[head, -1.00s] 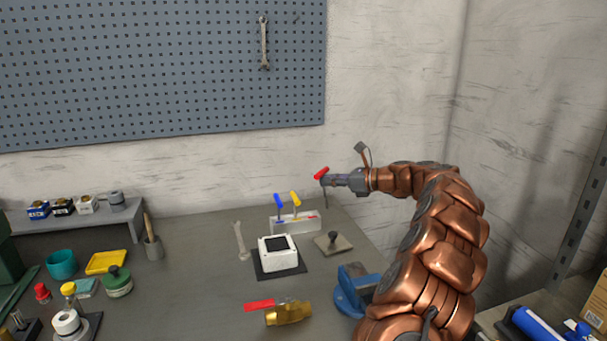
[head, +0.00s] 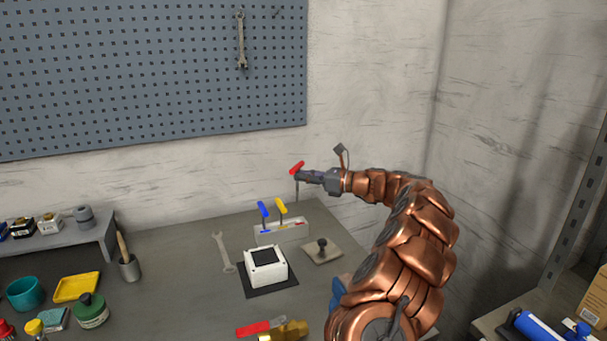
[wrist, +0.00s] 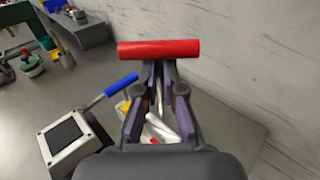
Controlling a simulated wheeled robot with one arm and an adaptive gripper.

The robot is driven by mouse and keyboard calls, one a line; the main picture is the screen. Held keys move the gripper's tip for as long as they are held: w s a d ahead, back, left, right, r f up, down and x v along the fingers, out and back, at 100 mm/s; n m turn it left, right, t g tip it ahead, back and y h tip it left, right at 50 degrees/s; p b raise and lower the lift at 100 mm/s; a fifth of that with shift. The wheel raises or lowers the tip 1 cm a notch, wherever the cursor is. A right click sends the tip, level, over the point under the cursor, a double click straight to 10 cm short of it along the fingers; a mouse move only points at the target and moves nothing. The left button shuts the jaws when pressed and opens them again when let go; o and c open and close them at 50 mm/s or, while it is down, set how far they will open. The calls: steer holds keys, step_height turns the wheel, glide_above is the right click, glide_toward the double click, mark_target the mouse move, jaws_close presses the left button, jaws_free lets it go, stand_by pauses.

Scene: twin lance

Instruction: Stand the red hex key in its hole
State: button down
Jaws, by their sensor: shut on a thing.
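The red hex key (head: 297,168) is held in my gripper (head: 304,176), its red handle at the top and its thin shank hanging down. In the wrist view the red handle (wrist: 158,49) lies across the fingertips of my gripper (wrist: 158,68). The white holder block (head: 281,231) stands on the bench below and left of the gripper. A blue-handled key (head: 263,210) and a yellow-handled key (head: 281,206) stand upright in it. A red mark shows near the block's right end. The shank's tip appears above the block, apart from it; the hole itself is too small to make out.
A white box with a black top (head: 266,267) sits on a dark mat in front of the block. A plate with a black knob (head: 322,250) lies to the right. A wrench (head: 223,252) lies left. A red-handled brass valve (head: 285,330) is nearer.

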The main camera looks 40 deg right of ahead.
steer(key=shift+f+b, duration=0.75)
steer(key=shift+f, duration=2.15)
steer(key=shift+p, duration=1.15)
steer(key=shift+f+b, duration=1)
steer(key=shift+f, duration=1.8)
steer(key=c, duration=1.2)
jaws_free()
steer(key=shift+s, duration=0.1)
